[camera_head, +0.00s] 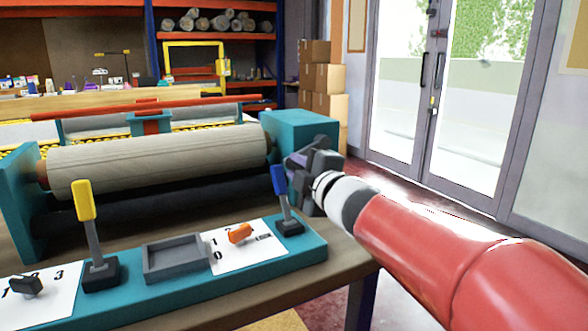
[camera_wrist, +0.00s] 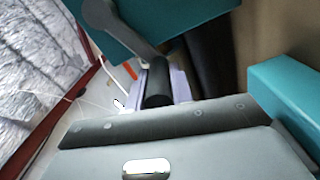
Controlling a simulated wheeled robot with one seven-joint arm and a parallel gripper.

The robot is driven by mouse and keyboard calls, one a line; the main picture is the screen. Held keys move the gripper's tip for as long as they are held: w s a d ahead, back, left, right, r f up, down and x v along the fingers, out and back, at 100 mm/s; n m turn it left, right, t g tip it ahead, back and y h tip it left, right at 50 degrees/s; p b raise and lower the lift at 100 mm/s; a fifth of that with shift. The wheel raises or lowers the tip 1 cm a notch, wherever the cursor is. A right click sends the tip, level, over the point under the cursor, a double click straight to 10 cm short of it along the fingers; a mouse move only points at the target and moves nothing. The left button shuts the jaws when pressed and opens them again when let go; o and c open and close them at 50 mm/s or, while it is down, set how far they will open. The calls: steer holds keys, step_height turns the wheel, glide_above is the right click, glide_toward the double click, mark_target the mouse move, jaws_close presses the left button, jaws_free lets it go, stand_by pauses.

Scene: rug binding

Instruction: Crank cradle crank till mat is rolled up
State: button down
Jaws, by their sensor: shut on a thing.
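The cradle has teal end blocks (camera_head: 300,125) and carries a thick pale grey-beige mat roll (camera_head: 155,158) lying across it. My gripper (camera_head: 312,172) is at the outer side of the right end block, partly hidden by my own wrist. In the wrist view, the crank has a grey arm (camera_wrist: 108,25) against a teal face and a dark cylindrical handle (camera_wrist: 157,84). My gripper (camera_wrist: 160,97) is shut on this handle, with pale finger pads at its sides. The crank itself is hard to make out in the head view.
In front of the roll is a teal panel with a yellow-topped lever (camera_head: 86,205), a blue-topped lever (camera_head: 279,182), an orange knob (camera_head: 239,233), a black knob (camera_head: 26,285) and a grey tray (camera_head: 180,258). Cardboard boxes (camera_head: 322,85) stand behind. Open floor lies towards the glass doors (camera_head: 405,100).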

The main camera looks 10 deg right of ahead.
steer(key=c, duration=1.3)
jaws_free()
steer(key=shift+w+d+r, duration=0.1)
steer(key=shift+d+r, duration=0.1)
steer(key=shift+d, duration=0.1)
steer(key=shift+o, duration=0.3)
steer(key=shift+f, duration=0.1)
steer(key=v, duration=0.7)
steer(key=shift+s+p, duration=0.3)
steer(key=shift+s, duration=0.1)
